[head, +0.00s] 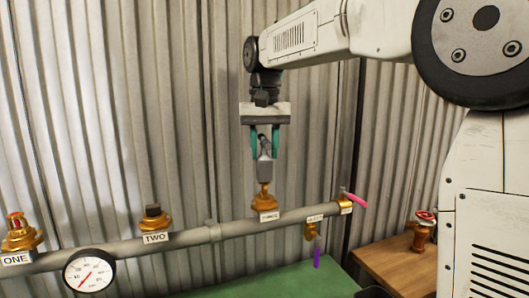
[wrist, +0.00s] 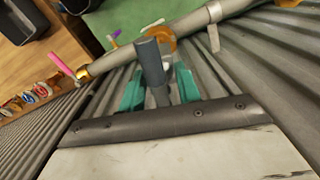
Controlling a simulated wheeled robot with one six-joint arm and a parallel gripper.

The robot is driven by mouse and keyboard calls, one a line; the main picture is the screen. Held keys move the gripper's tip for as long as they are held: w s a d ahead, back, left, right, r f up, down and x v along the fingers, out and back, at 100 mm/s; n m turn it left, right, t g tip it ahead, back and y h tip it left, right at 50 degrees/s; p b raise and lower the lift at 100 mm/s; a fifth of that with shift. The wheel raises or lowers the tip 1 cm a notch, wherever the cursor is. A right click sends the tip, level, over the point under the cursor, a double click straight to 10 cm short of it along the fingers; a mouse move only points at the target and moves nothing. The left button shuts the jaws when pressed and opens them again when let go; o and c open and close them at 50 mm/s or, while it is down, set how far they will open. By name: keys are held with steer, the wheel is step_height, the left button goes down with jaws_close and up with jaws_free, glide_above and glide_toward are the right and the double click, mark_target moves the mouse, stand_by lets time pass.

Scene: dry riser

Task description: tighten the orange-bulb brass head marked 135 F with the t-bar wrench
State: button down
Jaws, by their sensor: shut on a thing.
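My gripper (head: 264,154) is above the outlet labelled THREE, with its teal fingers closed on the grey t-bar wrench (head: 265,172). The wrench hangs upright, its lower end at the top of the brass fitting (head: 264,193) on THREE; I cannot tell how fully it is seated. In the wrist view the wrench (wrist: 151,62) lies between the fingers, over brass (wrist: 162,38). Any bulb there is hidden, and no 135 F mark is legible. A brass head with a red-looking top (head: 18,228) stands on outlet ONE.
The grey pipe (head: 185,241) runs across the front, with a gauge (head: 90,271) and a dark-topped brass fitting (head: 154,218) at TWO. A pink-handled valve (head: 354,200) is at the right end. Corrugated wall stands close behind. A red-handled valve (head: 422,229) sits on the wooden bench (head: 385,262).

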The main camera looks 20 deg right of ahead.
steer(key=shift+r, duration=2.45)
steer(key=shift+s, duration=0.1)
